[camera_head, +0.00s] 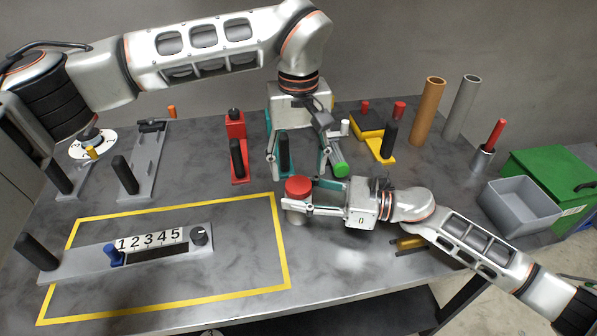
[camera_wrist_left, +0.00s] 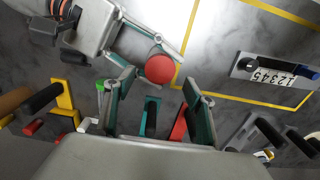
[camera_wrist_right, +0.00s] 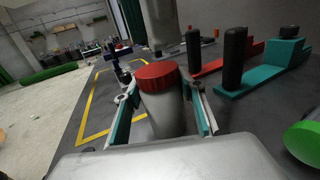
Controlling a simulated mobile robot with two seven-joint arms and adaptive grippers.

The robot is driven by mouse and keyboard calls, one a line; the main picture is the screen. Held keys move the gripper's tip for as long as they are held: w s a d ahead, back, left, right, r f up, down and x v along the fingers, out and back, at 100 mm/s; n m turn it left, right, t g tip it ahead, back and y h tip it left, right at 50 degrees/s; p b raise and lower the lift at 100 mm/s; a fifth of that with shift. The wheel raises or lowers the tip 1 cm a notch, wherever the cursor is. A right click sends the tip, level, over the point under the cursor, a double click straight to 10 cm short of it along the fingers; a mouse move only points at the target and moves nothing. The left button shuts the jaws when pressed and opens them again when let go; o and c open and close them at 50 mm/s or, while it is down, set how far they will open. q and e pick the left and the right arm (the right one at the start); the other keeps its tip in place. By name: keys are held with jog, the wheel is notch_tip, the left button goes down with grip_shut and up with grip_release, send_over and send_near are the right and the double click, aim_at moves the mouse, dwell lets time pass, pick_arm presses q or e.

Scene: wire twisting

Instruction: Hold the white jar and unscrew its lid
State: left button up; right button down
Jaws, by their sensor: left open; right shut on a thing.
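The white jar (camera_head: 296,216) stands upright on the table with a red lid (camera_head: 298,187) on top. My right gripper (camera_head: 298,204) is shut around the jar's body just below the lid. The right wrist view shows the jar (camera_wrist_right: 168,112) between its fingers, with the red lid (camera_wrist_right: 157,75) above them. My left gripper (camera_head: 298,172) points down behind the jar and is open. In the left wrist view its fingers (camera_wrist_left: 160,98) are apart and empty, with the red lid (camera_wrist_left: 159,69) a little beyond them. Part of the jar is hidden by my right gripper.
Behind the jar are a teal fixture (camera_head: 285,152) with a black handle, a red one (camera_head: 239,178) and a green-ended cylinder (camera_head: 340,169). A panel with digits (camera_head: 150,240) lies inside the yellow outline at left. A grey bin (camera_head: 518,208) stands at right.

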jog(key=c, duration=1.2)
grip_release()
